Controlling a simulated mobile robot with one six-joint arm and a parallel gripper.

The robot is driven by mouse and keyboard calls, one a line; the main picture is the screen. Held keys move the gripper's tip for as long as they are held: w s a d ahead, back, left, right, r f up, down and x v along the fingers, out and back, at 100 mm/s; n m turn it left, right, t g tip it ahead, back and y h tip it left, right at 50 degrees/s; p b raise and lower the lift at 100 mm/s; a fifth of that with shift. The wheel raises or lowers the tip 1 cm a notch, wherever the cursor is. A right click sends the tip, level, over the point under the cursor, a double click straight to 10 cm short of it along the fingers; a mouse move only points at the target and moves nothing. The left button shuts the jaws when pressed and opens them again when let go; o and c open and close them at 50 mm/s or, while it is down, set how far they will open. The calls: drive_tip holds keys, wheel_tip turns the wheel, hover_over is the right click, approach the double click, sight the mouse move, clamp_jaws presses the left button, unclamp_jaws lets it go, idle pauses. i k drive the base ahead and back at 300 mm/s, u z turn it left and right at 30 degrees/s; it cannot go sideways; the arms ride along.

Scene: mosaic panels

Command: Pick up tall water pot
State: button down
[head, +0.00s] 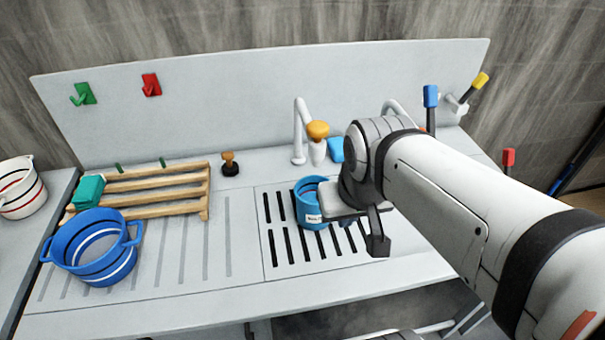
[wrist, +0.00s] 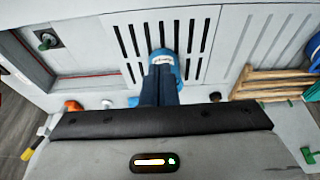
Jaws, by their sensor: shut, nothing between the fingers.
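A blue pot (head: 309,207) with a small white label stands upright on the slotted drain grate in the head view. The label is too small to read, and my wrist hides the pot's right side. In the wrist view, the same blue pot (wrist: 162,54) shows just past my fingertips, with most of it hidden behind the fingers. My gripper (head: 377,243) hangs to the right of the pot in the head view. In the wrist view, my gripper (wrist: 159,70) has its dark fingers together with nothing between them. I cannot tell whether they touch the pot.
A wide blue striped pot (head: 94,262) with two handles stands left, before a wooden rack (head: 150,190) holding a green block (head: 88,191). A faucet (head: 299,130), an orange-topped bottle (head: 317,143) and a brown-knobbed stopper (head: 229,163) stand behind. The counter between is clear.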

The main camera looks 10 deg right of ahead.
sight(309, 216)
drive_tip(key=u, duration=0.1)
drive_tip(key=k, duration=0.55)
drive_tip(key=z, duration=2.15)
drive_tip(key=k, duration=1.1)
drive_tip(key=u, duration=1.35)
drive_tip(key=i, duration=1)
drive_tip(key=u, duration=0.1)
